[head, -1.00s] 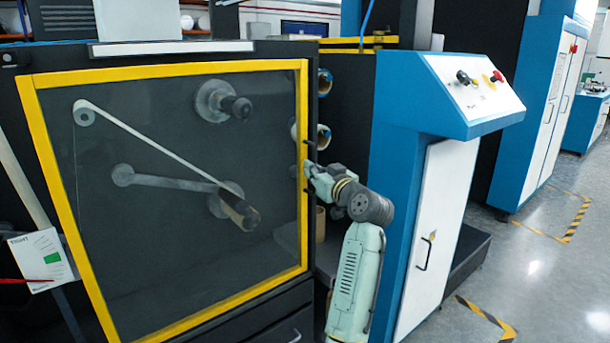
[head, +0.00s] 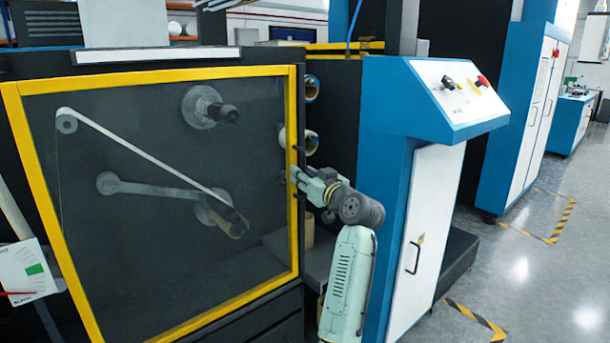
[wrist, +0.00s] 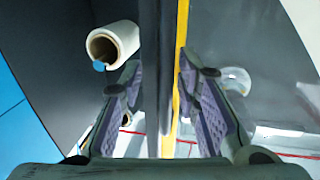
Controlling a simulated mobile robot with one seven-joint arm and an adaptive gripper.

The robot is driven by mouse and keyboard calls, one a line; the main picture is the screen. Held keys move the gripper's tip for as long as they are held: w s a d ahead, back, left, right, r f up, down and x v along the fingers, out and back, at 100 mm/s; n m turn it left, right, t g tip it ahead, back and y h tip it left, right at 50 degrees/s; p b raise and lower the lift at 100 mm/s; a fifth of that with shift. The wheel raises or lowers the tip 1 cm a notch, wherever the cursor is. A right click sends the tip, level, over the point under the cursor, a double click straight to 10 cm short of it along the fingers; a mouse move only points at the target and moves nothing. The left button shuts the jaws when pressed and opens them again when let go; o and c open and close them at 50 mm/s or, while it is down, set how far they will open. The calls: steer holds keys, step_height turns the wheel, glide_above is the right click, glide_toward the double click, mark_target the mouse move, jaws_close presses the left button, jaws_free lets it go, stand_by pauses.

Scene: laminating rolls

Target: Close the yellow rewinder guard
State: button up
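The rewinder guard is a large dark see-through panel in a yellow frame (head: 292,230), standing on the front of the black machine at the left of the head view. My gripper (head: 293,176) is at the guard's right edge, about halfway up. In the wrist view my gripper (wrist: 160,75) has its two padded fingers apart, one on each side of a dark upright bar (wrist: 157,50) and the guard's yellow edge strip (wrist: 182,30). Whether a pad touches the bar is hard to tell. Rollers and a web show through the panel.
A blue console (head: 385,130) with a sloped button panel and white door stands close right of my arm. Rolls (head: 312,140) sit in the gap behind the guard's right edge, one also in the wrist view (wrist: 122,38).

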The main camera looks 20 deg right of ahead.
steer(key=shift+s, duration=0.1)
steer(key=s+d, duration=0.1)
steer(key=s, duration=1)
steer(key=shift+s+d, duration=0.15)
steer(key=shift+s, duration=0.25)
